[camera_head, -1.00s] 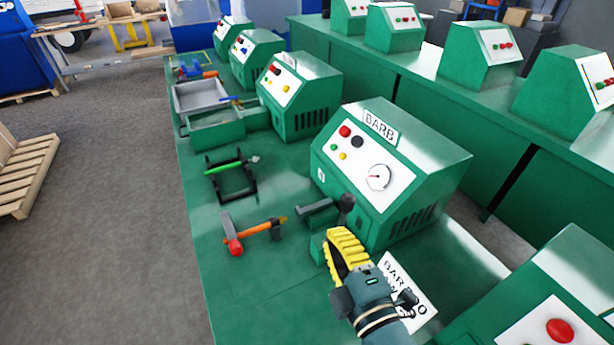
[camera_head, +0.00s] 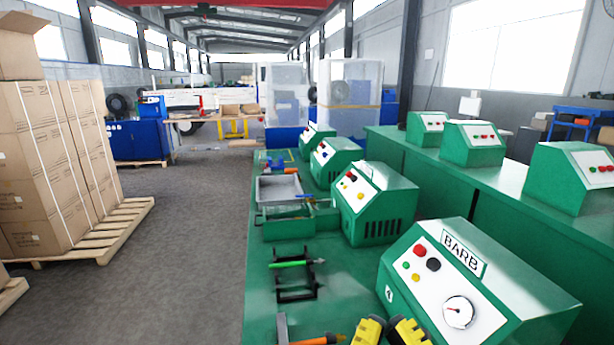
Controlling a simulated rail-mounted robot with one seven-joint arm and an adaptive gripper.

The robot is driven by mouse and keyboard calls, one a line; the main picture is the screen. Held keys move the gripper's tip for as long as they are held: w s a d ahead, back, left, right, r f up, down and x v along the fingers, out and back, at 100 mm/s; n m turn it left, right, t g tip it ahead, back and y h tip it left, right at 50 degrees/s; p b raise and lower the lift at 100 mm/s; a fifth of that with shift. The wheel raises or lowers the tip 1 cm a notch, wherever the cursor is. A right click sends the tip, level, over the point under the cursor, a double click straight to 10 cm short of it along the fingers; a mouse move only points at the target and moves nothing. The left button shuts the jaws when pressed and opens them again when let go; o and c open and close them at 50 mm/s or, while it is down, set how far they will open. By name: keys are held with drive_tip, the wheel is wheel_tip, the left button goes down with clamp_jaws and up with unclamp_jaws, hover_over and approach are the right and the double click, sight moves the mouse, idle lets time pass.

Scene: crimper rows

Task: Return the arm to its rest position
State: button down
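My gripper shows only as two yellow ribbed fingers (camera_head: 390,331) at the bottom edge of the head view. The rest of my gripper and arm is below the picture. The fingers are side by side with a dark strip between them, and I cannot tell whether they are open or shut. No held object shows. They are in front of the green BARB machine (camera_head: 470,290), to its lower left, and to the right of a hammer with an orange handle (camera_head: 315,340), which is partly cut off.
The green bench (camera_head: 262,300) carries a black rack (camera_head: 297,292) with a green-handled tool (camera_head: 290,264), a grey tray (camera_head: 279,188) and more green machines (camera_head: 375,205). A second green bench (camera_head: 430,180) runs along the right. Boxes on a pallet (camera_head: 105,232) stand left, beside open floor.

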wheel_tip(320, 180, up, 38)
drive_tip(key=p, duration=3.6)
